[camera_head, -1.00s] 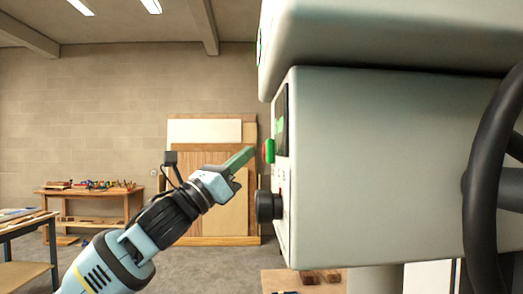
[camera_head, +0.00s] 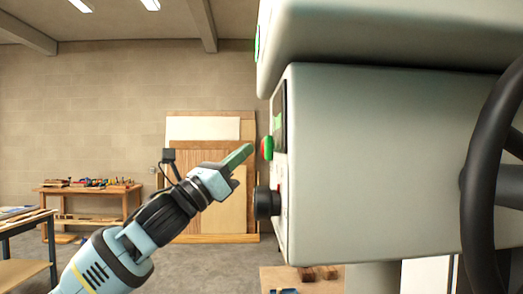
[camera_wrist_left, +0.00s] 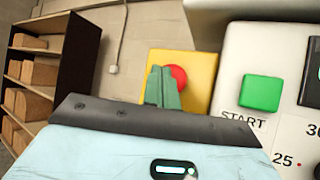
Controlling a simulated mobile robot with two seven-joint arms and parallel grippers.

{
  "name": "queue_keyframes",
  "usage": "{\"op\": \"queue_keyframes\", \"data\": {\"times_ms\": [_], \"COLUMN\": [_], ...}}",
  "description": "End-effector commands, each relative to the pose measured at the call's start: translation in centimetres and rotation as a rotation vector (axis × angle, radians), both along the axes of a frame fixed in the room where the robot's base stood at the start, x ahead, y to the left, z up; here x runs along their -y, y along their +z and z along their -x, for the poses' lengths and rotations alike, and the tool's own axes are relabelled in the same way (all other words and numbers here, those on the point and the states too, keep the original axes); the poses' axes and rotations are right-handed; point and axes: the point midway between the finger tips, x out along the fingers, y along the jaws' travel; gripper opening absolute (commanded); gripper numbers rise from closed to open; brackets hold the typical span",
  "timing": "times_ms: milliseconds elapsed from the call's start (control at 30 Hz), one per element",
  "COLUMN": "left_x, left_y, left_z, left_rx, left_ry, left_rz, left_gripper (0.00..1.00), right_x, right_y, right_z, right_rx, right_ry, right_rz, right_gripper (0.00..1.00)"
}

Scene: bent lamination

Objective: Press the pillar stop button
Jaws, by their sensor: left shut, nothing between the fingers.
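The red stop button (camera_wrist_left: 178,77) sits on a yellow plate (camera_wrist_left: 203,75) in the left wrist view, left of the green START button (camera_wrist_left: 261,92). In the head view a sliver of red (camera_head: 263,147) shows beside a green button (camera_head: 269,147) on the machine's left face. My left gripper (camera_head: 245,151) is shut and empty, its green fingers pointing up and right towards these buttons. A small gap shows between the fingertips and the red. In the wrist view the fingers (camera_wrist_left: 160,75) overlap the left part of the red button. My right gripper is not in view.
The grey machine housing (camera_head: 380,165) fills the right side. A black knob (camera_head: 266,204) sticks out below the buttons, close to my left gripper. A black handwheel (camera_head: 482,180) is at far right. Wood panels (camera_head: 190,130) and a workbench (camera_head: 90,190) stand well behind.

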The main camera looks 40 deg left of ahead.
Motion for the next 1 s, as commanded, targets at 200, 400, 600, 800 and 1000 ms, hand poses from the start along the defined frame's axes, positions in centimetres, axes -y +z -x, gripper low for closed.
{"op": "queue_keyframes", "data": {"times_ms": [200, 400, 600, 800, 1000], "left_x": [0.0, 0.0, 0.0, 0.01, 0.28], "left_y": [0.0, 0.0, 0.0, 0.01, 0.16], "left_z": [0.0, 0.0, 0.0, -0.01, -0.15], "left_rx": [0.0, 0.0, 0.0, 0.0, 0.002], "left_ry": [0.0, 0.0, 0.0, 0.0, -0.002], "left_rz": [0.0, 0.0, 0.0, 0.0, 0.002], "left_gripper": [0.0, 0.0, 0.0, 0.0, 0.0], "right_x": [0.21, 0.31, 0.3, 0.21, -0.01], "right_y": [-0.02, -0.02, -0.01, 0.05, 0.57], "right_z": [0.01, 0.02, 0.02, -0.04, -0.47], "right_rx": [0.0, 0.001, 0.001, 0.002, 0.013], "right_ry": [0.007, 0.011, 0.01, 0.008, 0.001], "right_rz": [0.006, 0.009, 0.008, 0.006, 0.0], "right_gripper": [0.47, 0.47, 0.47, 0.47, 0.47]}}
